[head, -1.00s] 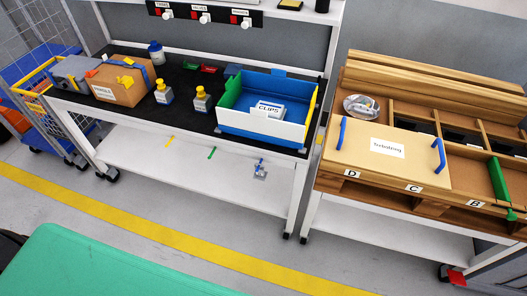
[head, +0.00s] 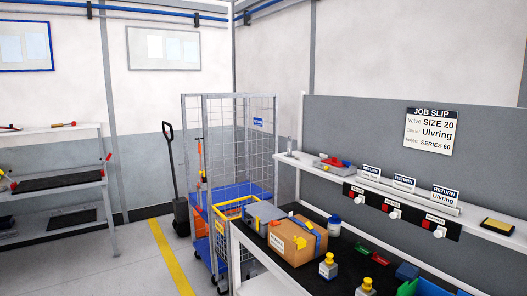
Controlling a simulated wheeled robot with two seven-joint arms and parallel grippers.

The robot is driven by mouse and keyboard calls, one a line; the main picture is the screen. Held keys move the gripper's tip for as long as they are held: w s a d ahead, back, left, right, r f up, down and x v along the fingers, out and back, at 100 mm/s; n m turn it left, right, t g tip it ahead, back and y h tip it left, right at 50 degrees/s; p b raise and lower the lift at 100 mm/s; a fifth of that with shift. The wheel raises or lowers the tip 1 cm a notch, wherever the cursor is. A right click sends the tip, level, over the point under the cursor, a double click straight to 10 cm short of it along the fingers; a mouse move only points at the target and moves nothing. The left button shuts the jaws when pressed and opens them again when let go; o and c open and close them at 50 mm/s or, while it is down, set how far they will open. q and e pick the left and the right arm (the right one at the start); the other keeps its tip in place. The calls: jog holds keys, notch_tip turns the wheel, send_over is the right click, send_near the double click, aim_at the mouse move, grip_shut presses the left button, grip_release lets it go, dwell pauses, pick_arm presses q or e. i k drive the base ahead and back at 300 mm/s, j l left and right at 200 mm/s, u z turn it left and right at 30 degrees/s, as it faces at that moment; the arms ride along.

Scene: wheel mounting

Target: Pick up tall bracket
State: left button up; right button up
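I cannot pick out a tall bracket for sure in the head view. Neither of my grippers is in view. The black-topped workbench (head: 300,264) at the lower right carries small parts, including a green piece (head: 380,257), a red piece (head: 362,249) and a blue piece (head: 407,271).
A cardboard box (head: 287,241), a blue-lidded jar (head: 334,226) and yellow-capped bottles (head: 328,267) stand on the bench. A wire cage trolley (head: 240,150) and a pallet-jack-like handle (head: 171,160) stand behind. Floor (head: 130,270) between rack and bench is clear.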

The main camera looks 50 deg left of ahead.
aim_at(289, 153)
jog(key=u, duration=1.35)
jog(key=i+j+z, duration=0.2)
jog(key=i+j, duration=2)
